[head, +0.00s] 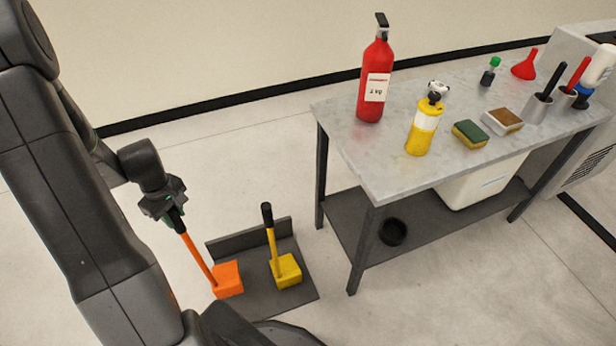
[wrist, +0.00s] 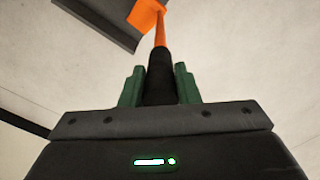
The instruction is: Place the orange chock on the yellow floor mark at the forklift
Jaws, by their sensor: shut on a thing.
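The orange chock (head: 228,279) is an orange block on a long orange handle with a black grip. My gripper (head: 174,217) is shut on the black grip at the top of the handle. In the wrist view the green fingers of my gripper (wrist: 160,86) stand on both sides of the black grip, and the orange chock (wrist: 148,14) is at the top edge. In the head view the block is at the left side of a dark tray; whether it touches the tray I cannot tell. No forklift or yellow floor mark shows.
The dark tray (head: 250,241) on the floor has a raised back edge and holds a yellow chock (head: 286,271) with an upright handle. A metal table (head: 400,180) with a red extinguisher (head: 375,85), bottles and sponges stands to the right. Pale floor lies between tray and table.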

